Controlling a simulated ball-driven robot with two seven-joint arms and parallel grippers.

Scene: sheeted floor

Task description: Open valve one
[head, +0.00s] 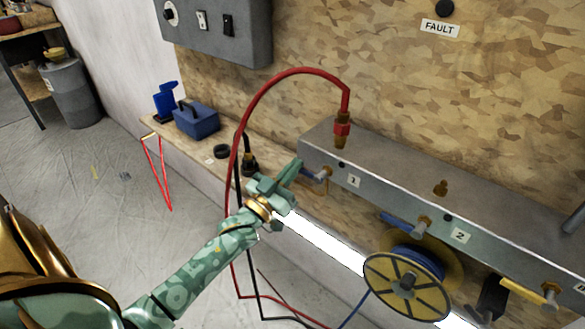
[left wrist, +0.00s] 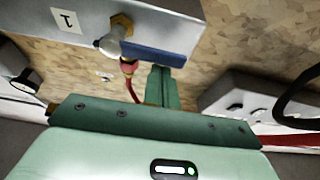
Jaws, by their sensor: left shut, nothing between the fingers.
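Valve one, next to the label 1 (head: 354,181), sits on the front of the grey metal manifold (head: 400,190). Its blue handle (head: 308,175) sticks out sideways to the left; in the left wrist view the handle (left wrist: 153,53) extends from a brass fitting (left wrist: 121,26). My left gripper (head: 296,168) is at the handle's free end. Its green fingers (left wrist: 160,82) are closed together, with nothing between them, and their tips appear beside or against the handle's end; contact is hard to tell. My right gripper is out of view.
Valve two has a blue handle (head: 400,224); another valve has a yellow handle (head: 522,292). A red hose (head: 270,84) arches over my left gripper to a brass connector. A yellow-and-blue reel (head: 407,285) hangs below. A blue toolbox (head: 197,119) stands on the shelf.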

